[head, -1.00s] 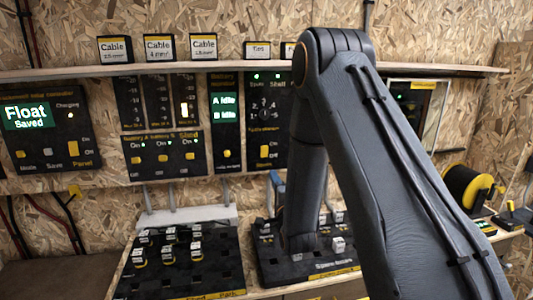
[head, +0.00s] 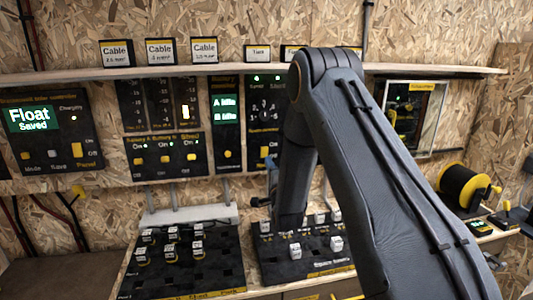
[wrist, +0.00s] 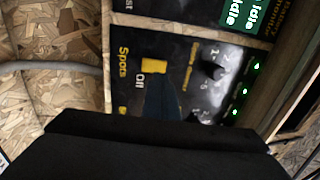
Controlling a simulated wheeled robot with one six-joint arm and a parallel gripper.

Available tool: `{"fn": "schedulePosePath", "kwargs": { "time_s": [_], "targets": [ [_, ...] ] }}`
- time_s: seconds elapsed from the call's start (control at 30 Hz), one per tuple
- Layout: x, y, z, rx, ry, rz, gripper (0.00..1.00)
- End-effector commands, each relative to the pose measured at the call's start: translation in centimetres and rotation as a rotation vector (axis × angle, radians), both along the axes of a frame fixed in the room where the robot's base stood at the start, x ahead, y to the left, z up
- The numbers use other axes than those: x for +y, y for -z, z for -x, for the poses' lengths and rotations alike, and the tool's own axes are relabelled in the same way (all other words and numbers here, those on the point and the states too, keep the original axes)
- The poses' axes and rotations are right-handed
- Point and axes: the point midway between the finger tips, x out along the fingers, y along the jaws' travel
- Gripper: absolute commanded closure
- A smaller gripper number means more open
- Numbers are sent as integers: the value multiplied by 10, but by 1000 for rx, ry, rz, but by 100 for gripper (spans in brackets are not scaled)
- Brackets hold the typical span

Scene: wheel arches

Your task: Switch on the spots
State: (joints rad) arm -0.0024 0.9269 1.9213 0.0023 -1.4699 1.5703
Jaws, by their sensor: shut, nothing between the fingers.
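The yellow spots switch (wrist: 153,66) is on a black panel beside the yellow word "Spots" in the wrist view. The switch also shows low on the panel in the head view (head: 264,151), left of my arm. I cannot tell whether it is on or off. My gripper (wrist: 159,86) is shut and empty, its dark narrow tip close below the switch in the wrist picture. I cannot tell whether it touches.
A round dial (wrist: 213,70) and green lights are right of the switch in the wrist view. A solar panel display (head: 30,118) reads "Float" at the left. Boards with small blocks (head: 185,265) stand below the panels. A cable reel (head: 463,187) is at the right.

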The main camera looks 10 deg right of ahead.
Motion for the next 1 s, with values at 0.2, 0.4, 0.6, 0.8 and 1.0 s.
{"fn": "schedulePosePath", "kwargs": {
  "time_s": [0.2, 0.4, 0.6, 0.8, 1.0],
  "targets": [
    [0, -8, -36, 0, 0, 0, 100],
    [0, -11, -52, 0, 0, 0, 100],
    [0, -11, -56, 1, 0, 0, 100],
    [0, -11, -56, 1, 0, 0, 100],
    [-24, -14, -59, 37, 27, 0, 100]
  ]
}}
